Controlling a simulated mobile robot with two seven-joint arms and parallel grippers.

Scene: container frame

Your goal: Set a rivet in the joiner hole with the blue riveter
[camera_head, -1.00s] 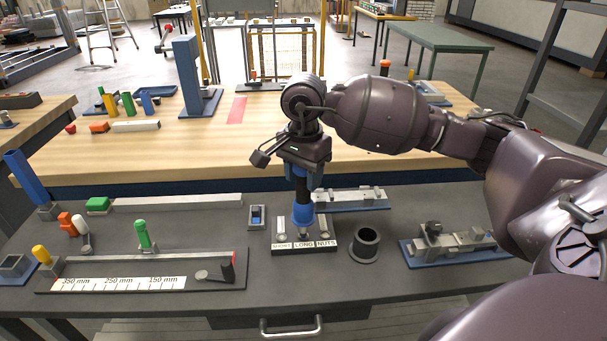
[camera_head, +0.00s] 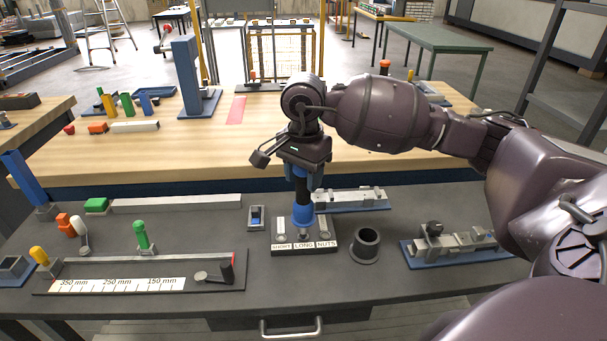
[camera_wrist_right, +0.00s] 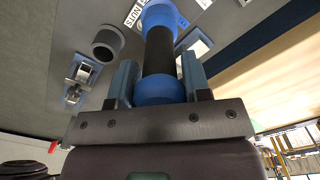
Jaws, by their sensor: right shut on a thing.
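My right gripper (camera_head: 303,172) is shut on the blue riveter (camera_head: 302,214), a tool with blue ends and a black middle. In the right wrist view the riveter (camera_wrist_right: 161,55) stands between the two fingers of the gripper (camera_wrist_right: 160,82). It is held upright, nose down, over the labelled tray (camera_head: 304,247) marked SHORT, LONG and NUTS, close to the LONG part. Whether the nose touches a rivet there is hidden. The joiner hole cannot be told for certain in these views. My left gripper is out of view.
A dark open cup (camera_head: 365,243) stands right of the tray. A clamp fixture on a blue base (camera_head: 455,246) is farther right, another (camera_head: 350,201) behind. A ruler stop board (camera_head: 140,274) and a green-handled tool (camera_head: 141,235) are left. The wooden bench (camera_head: 200,150) lies behind.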

